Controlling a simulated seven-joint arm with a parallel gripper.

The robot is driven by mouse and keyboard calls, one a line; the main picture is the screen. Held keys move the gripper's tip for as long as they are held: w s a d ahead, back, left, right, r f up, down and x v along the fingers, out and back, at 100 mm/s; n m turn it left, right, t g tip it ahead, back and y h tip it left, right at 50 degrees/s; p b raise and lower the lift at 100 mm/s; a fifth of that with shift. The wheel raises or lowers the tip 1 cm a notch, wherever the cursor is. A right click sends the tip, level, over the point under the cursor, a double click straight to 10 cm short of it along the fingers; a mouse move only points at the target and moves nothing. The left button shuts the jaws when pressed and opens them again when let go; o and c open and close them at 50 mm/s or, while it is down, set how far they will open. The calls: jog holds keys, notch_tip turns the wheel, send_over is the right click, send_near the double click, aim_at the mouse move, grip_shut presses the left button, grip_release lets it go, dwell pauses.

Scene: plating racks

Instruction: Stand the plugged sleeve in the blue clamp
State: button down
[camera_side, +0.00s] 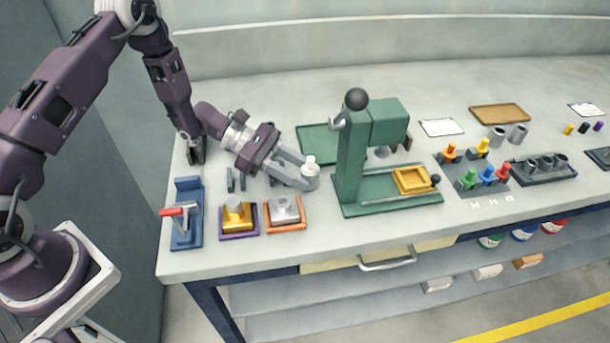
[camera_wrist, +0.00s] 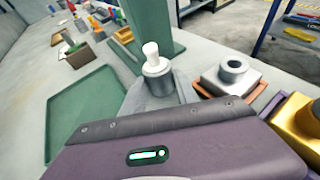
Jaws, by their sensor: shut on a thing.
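The plugged sleeve is a short grey cylinder (camera_side: 311,175) with a white plug (camera_side: 311,160) in its top. My gripper (camera_side: 307,184) reaches in low from the left and is shut around the sleeve, which is upright. I cannot tell whether its base touches the bench. In the wrist view the sleeve (camera_wrist: 158,80) and white plug (camera_wrist: 151,52) stand just beyond the fingers, which hide the lower part. The blue clamp (camera_side: 187,232), with a red-handled lever (camera_side: 173,212), stands at the bench's left end, apart from my gripper.
A gold block (camera_side: 236,213) in a purple tray and a silver block (camera_side: 285,210) in an orange tray sit near the front edge, between clamp and sleeve. A green press (camera_side: 352,160) stands just right of the sleeve. Coloured plugs sit farther right.

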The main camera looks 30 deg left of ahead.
notch_tip(320, 180, up, 9)
jog(key=s+a+n+t+y, duration=0.1)
jog(key=s+a+n+t, duration=0.15)
jog(key=a, duration=0.55)
jog(key=s+a+n+t+y, duration=0.1)
jog(key=s+a+n+t, duration=0.15)
jog(key=a, duration=0.45)
jog(key=m+g+h, duration=0.2)
jog(key=m+g, duration=0.3)
send_over(301, 167)
jog(key=shift+r, duration=0.1)
notch_tip(301, 167, down, 10)
jog(key=shift+r, duration=0.2)
jog(key=shift+f, duration=0.1)
jog(key=c, duration=0.9)
grip_release()
jog(key=shift+f, duration=0.1)
jog(key=shift+a, duration=0.1)
